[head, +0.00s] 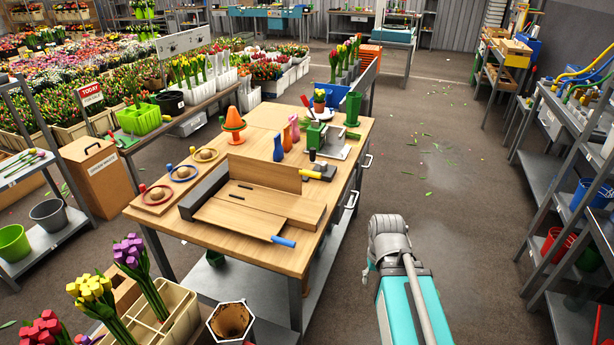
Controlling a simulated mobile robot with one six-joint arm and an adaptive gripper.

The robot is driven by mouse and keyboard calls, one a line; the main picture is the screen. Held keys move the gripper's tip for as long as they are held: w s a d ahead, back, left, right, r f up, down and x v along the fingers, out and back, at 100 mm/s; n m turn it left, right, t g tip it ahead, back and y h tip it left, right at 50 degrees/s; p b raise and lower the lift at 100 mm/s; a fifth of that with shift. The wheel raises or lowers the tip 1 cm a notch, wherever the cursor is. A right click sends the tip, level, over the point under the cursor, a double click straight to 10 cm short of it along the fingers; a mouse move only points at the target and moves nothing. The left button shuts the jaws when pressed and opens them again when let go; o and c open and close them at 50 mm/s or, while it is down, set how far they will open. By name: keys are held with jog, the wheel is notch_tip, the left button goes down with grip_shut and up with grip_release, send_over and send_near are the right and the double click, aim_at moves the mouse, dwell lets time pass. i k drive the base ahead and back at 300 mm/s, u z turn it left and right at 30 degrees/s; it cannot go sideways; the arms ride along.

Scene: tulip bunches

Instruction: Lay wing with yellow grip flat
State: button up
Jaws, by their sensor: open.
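A wooden wing board (262,173) stands upright at the far side of a folding board set on the wooden table. A yellow grip (308,172) shows at its right end, beside a dark block. In front, another wooden wing (245,222) lies low and looks flat, with a blue grip (284,241) at its near right corner. A dark grey bar runs along the left side of the set. My arm's grey joint and teal link are to the right of the table, apart from the boards.
On the wooden table (150,220) are ringed round pieces (206,154) at the left, an orange cone (233,124), blue and pink vases, and a green device (316,135) behind. Tulip crates (181,312) stand at the near left. The floor right of the table is mostly clear.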

aim_at(271, 175)
jog(key=u, duration=1)
jog(key=k, duration=0.45)
jog(key=z, duration=1.05)
jog(key=i, duration=0.9)
